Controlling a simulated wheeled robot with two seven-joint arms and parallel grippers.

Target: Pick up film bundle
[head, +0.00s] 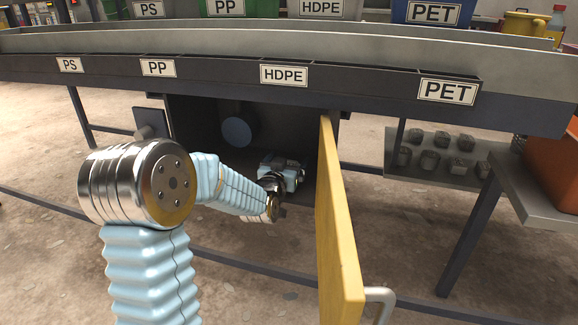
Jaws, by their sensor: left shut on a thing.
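My left arm reaches under the sorting bench into a dark open compartment (185,110). My left gripper (290,172) is in there, low and near the compartment's right side, just left of the open yellow door (337,220). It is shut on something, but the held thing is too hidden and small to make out. I cannot pick out a film bundle for certain. My right gripper is not in view.
The yellow door stands open towards me, with a pale handle (381,301). The bench front (210,78) with PS, PP, HDPE and PET labels runs above the arm. A shelf (440,175) with several small grey blocks and an orange bin (553,155) are at right.

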